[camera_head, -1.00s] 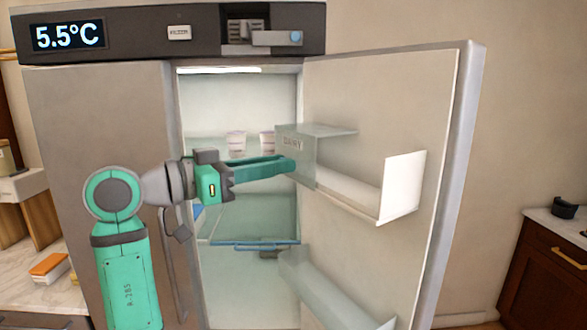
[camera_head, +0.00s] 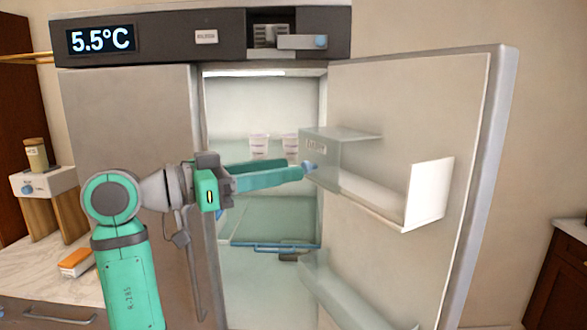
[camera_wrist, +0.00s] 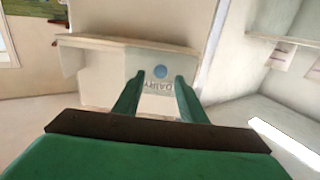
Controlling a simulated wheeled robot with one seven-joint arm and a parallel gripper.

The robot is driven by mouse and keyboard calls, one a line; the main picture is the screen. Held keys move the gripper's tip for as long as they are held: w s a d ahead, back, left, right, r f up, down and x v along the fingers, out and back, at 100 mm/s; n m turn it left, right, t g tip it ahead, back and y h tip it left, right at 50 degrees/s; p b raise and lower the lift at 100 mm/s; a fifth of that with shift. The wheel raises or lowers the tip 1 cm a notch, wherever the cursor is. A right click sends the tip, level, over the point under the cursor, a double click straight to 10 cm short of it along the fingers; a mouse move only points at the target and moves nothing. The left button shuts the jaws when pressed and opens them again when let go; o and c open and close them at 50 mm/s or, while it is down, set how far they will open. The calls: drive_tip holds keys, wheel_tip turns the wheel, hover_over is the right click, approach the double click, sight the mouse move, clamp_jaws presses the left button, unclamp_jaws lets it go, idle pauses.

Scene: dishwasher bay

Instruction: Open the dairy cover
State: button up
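The dairy cover (camera_head: 327,178) is a clear, pale panel at the left end of the upper shelf on the open fridge door. It hangs down over the compartment and looks closed. It has a DAIRY label and a small blue knob (camera_head: 309,167). In the wrist view the knob (camera_wrist: 160,72) shows between the two fingertips, with the cover (camera_wrist: 118,78) behind it. My gripper (camera_head: 301,172) points at the cover, its tips close to the knob. The fingers (camera_wrist: 160,80) are apart with nothing held; whether they touch the cover I cannot tell.
The fridge door (camera_head: 440,110) stands open to the right. A white bin end (camera_head: 428,194) and a lower door shelf (camera_head: 345,295) are near. The closed left door (camera_head: 130,110) is behind my arm.

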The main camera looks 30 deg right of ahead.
drive_tip(key=a, duration=0.7)
drive_tip(key=shift+w+f, duration=0.1)
drive_tip(key=shift+w, duration=0.05)
